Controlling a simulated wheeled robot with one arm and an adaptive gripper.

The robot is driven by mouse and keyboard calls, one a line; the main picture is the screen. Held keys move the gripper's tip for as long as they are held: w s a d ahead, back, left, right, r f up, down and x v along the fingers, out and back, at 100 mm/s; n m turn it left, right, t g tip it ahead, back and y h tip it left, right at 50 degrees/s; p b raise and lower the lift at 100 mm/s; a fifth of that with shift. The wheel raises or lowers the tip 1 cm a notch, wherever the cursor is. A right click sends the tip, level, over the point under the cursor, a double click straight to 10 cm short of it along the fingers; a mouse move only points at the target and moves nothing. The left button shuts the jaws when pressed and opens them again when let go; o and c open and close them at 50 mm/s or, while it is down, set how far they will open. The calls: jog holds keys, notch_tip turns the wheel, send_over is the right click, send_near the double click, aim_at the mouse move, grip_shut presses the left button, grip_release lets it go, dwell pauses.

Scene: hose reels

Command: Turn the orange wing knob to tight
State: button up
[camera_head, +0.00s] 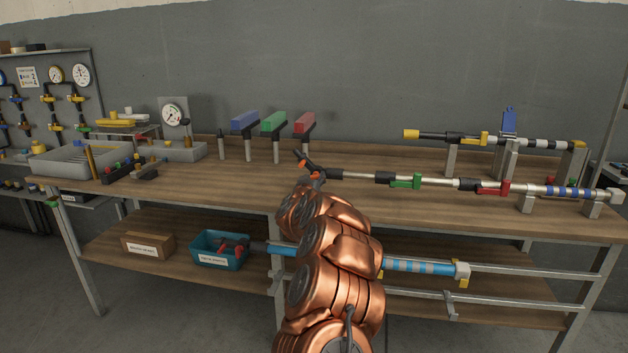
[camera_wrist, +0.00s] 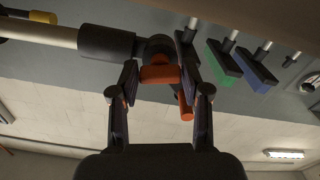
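The orange wing knob (camera_wrist: 160,75) sits at the left end of the near pole on the workbench. In the wrist view its crosswise wing lies between the two fingertips of my gripper (camera_wrist: 158,68). A second orange bar (camera_wrist: 186,107) sticks out toward the camera beside the right finger. The fingers are apart, one on each side of the wing, very close to its ends; I see no clear grip. In the head view my gripper (camera_head: 310,168) is at the pole's left end, and my arm partly hides this spot.
The near pole carries a green clamp (camera_head: 405,181) and a red clamp (camera_head: 493,188). Blue, green (camera_head: 273,121) and red handled tools stand behind. A second pole with a yellow end (camera_head: 411,134) lies at the back right. A grey tray (camera_head: 75,160) is at left.

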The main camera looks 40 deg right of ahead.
jog(key=c, duration=0.6)
